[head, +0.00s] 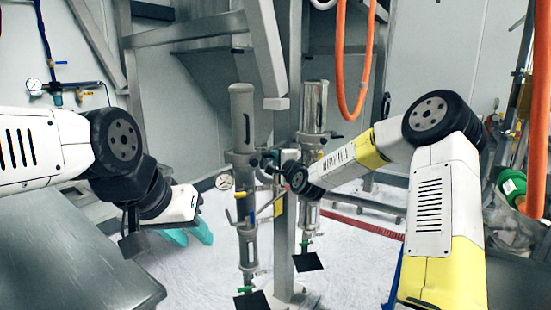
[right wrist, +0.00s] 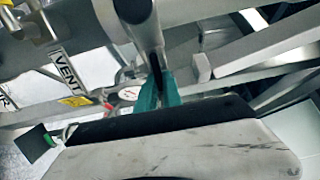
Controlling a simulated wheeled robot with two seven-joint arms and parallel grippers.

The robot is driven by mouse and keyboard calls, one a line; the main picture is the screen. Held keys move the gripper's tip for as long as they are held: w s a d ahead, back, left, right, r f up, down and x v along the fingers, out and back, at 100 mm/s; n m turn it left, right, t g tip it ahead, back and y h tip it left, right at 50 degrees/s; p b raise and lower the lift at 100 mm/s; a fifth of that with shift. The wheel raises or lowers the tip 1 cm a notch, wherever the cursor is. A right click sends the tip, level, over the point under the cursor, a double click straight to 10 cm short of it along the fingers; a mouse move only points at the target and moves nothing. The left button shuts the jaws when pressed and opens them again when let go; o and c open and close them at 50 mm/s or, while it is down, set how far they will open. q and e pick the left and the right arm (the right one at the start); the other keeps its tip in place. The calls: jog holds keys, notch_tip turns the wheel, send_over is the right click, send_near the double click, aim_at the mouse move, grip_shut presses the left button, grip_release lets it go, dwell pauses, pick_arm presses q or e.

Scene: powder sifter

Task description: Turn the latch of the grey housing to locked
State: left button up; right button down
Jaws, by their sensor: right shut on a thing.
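The grey housing (head: 243,158) is part of an upright grey column with a gauge, at the centre of the head view. My right gripper reaches this column from the right; its fingertips are hidden there behind the arm and fittings. In the right wrist view, the teal fingers of my right gripper (right wrist: 159,88) are shut on a grey bar-like handle (right wrist: 150,38), which looks like the latch. Its exact turn angle cannot be told. My left gripper (head: 190,233) has teal fingers apart and empty, low at the left, well away from the housing.
A second grey column (head: 313,105) stands to the right, behind my right arm. A pressure gauge (head: 224,182) sticks out left of the housing. A VENT label (right wrist: 70,68) shows in the right wrist view. An orange hose (head: 341,85) hangs above. A steel table (head: 75,275) fills the lower left.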

jog(key=shift+f, duration=0.1)
jog(key=c, duration=1.5)
grip_release()
